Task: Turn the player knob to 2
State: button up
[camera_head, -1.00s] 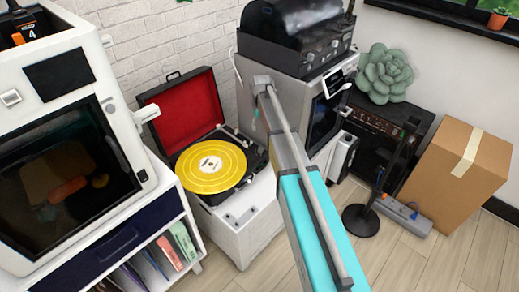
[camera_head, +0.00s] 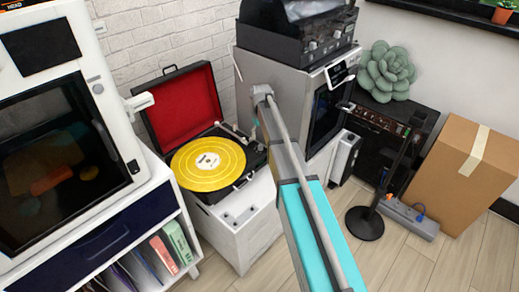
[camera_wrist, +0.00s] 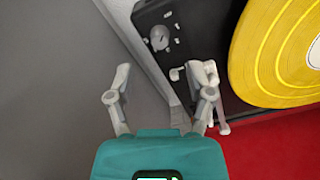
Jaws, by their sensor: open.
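The record player (camera_head: 200,192) stands with its red-lined lid (camera_head: 182,107) raised and a yellow record (camera_head: 208,163) on its black deck. In the wrist view, a round grey knob (camera_wrist: 159,38) sits on the deck's corner, left of the record (camera_wrist: 275,55). The number it points to cannot be read. My gripper (camera_wrist: 160,88) is open and empty, its two fingers apart below the knob in that view. The knob lies ahead of the gap, apart from the fingers.
The player stands on a white cabinet (camera_head: 232,238). A white machine (camera_head: 65,150) on a shelf unit stands left, and a grey machine (camera_head: 290,85) stands close behind my arm. A black stand (camera_head: 366,222) and cardboard box (camera_head: 465,180) are right. Some floor between is bare.

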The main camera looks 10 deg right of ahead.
aim_at(260, 145)
jog(key=shift+f+b, duration=2.8)
jog(key=shift+f, duration=0.25)
